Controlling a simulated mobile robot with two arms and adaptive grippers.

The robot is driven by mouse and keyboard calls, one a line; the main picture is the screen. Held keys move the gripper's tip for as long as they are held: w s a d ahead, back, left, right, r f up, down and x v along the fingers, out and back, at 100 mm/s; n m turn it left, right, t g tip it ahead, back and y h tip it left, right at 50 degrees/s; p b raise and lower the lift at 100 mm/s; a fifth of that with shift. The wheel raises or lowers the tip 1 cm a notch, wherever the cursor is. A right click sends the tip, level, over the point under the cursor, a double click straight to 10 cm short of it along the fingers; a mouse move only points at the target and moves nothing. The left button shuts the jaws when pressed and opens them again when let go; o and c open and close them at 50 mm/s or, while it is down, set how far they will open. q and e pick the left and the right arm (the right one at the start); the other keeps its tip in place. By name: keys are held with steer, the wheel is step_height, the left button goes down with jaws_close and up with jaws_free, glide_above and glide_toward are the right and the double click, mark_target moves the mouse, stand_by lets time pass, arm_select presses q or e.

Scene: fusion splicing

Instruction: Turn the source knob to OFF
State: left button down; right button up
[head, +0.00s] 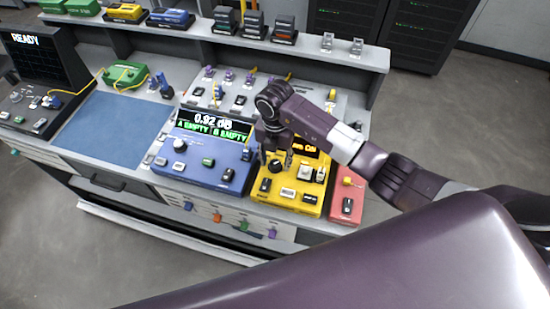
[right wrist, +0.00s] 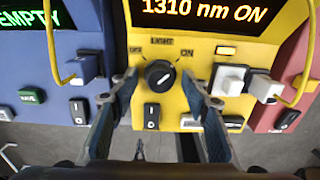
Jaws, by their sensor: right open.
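The source is a yellow box (head: 290,205) on the bench; it also shows in the right wrist view (right wrist: 262,55). Its display (right wrist: 200,12) reads "1310 nm ON". The source knob (right wrist: 159,77) is round and black with a white mark slanting up to the right, toward the ON label (right wrist: 187,53). The OFF label (right wrist: 135,50) is at its upper left. In the head view the knob (head: 274,166) is below my right gripper (head: 278,153). My right gripper (right wrist: 162,84) is open, with one finger on each side of the knob and gaps showing. My left gripper is not in view.
A blue meter (head: 205,165) reading "0.92 dB" stands left of the source, and a red box (head: 346,204) stands right. A blue mat (head: 100,125) is clear.

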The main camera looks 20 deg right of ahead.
steer(key=shift+s, duration=0.1)
steer(key=c, duration=1.2)
steer(key=shift+o, duration=0.2)
steer(key=shift+n+b, duration=0.3)
steer(key=shift+d+n+b, duration=0.1)
steer(key=shift+n+b, duration=0.4)
steer(key=shift+n, duration=0.1)
steer(key=n+b, duration=0.3)
steer(key=shift+f, duration=0.15)
steer(key=n+b, duration=1)
arm_select(q)
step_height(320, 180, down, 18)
steer(key=b, duration=0.3)
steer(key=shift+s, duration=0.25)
arm_select(e)
steer(key=shift+r+n, duration=0.2)
steer(key=shift+n, duration=1.4)
